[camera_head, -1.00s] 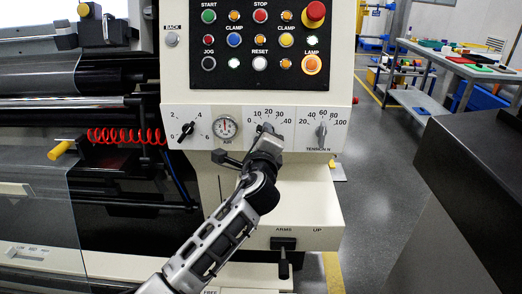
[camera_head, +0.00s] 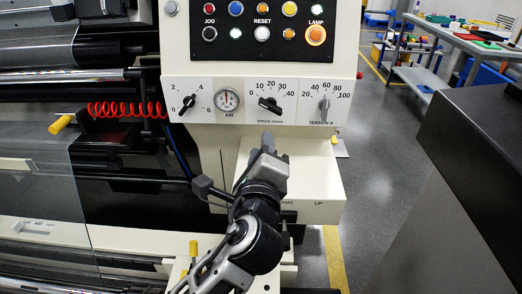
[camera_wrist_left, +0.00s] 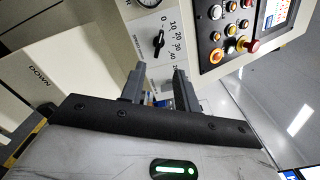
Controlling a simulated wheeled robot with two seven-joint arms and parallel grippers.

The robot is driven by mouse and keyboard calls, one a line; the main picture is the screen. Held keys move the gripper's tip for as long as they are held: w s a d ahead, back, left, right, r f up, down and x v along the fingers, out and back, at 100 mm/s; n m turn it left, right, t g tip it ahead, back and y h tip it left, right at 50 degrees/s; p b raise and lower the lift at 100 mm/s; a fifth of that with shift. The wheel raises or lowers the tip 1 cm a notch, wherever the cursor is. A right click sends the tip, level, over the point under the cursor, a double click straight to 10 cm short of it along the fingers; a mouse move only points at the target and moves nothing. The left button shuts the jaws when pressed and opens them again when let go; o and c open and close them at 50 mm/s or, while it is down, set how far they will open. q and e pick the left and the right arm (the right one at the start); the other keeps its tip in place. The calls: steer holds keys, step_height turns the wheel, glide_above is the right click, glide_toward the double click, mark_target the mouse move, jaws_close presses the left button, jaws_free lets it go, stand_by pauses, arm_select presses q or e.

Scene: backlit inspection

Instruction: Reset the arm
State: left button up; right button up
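My left gripper (camera_head: 267,147) is in front of the machine's cream front, below the dial panel. In the left wrist view its two fingers (camera_wrist_left: 158,88) are apart with nothing between them. The black speed knob (camera_head: 270,104) sits above the gripper in the head view, clear of it, its bar slanted with one end toward the low end of the scale. The knob also shows beyond the fingertips in the left wrist view (camera_wrist_left: 158,43). My right gripper is in neither view.
The dial panel also holds a black knob (camera_head: 189,104) at left, an air gauge (camera_head: 227,99) and a grey tension knob (camera_head: 324,104). Buttons (camera_head: 262,33) are above. A red coiled hose (camera_head: 125,109) hangs at left. A dark grey slab (camera_head: 470,190) stands at right, with open floor between.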

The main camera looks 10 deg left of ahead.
arm_select(q)
steer(key=s+f+n+g+h, duration=0.2)
steer(key=s+f+n, duration=0.1)
steer(key=f, duration=0.5)
steer(key=s+f+n+g+h, duration=0.2)
steer(key=s+f+n, duration=0.1)
steer(key=f, duration=0.4)
steer(key=s+a+f+n+g+h, duration=0.2)
steer(key=s+f+n+g+h, duration=0.1)
steer(key=s+f+n, duration=0.7)
steer(key=s+n, duration=0.2)
steer(key=n, duration=0.1)
steer(key=shift+a+f, duration=0.2)
steer(key=shift+a, duration=0.2)
